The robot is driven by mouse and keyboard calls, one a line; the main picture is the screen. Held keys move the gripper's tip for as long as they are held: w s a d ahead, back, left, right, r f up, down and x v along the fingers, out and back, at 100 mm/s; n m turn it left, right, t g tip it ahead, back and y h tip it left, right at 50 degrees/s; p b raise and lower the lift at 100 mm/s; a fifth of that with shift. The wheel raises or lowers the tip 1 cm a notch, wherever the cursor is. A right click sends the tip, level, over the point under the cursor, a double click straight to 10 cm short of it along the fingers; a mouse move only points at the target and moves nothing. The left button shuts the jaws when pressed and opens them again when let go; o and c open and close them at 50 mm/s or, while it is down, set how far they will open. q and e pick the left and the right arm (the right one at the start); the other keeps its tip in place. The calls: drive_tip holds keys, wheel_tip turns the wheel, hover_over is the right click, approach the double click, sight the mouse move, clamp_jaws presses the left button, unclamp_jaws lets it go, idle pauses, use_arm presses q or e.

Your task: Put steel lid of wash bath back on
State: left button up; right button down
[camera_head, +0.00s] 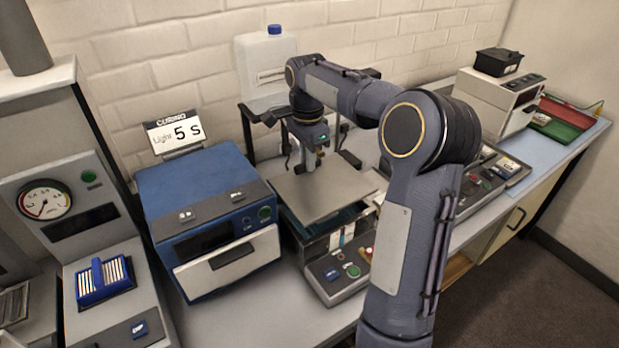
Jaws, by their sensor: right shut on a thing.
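The steel lid (325,188) is a flat grey plate in the middle of the head view. My right gripper (309,163) points down at the lid's upper side and is shut on it; the grip point itself is small and hard to see. The wash bath (336,286) is beneath the lid, with a grey front panel and green and red buttons. The front of its opening shows below the lid's near edge; the rest is hidden by the lid and my right arm. I cannot tell whether the lid touches the rim. My left gripper is not in view.
A blue curing unit (205,195) stands close to the left of the bath. A white jug (266,62) with a blue cap is behind it. A control panel (495,172) lies to the right. A gauge machine (75,215) is at far left. Some bare bench shows in front.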

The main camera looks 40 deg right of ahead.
sight(307, 175)
drive_tip(key=shift+w+f, duration=0.1)
drive_tip(key=shift+f, duration=2.3)
drive_tip(key=shift+f, duration=0.3)
drive_tip(key=c, duration=1.4)
unclamp_jaws()
drive_tip(key=shift+r, duration=0.1)
drive_tip(key=shift+c, duration=0.2)
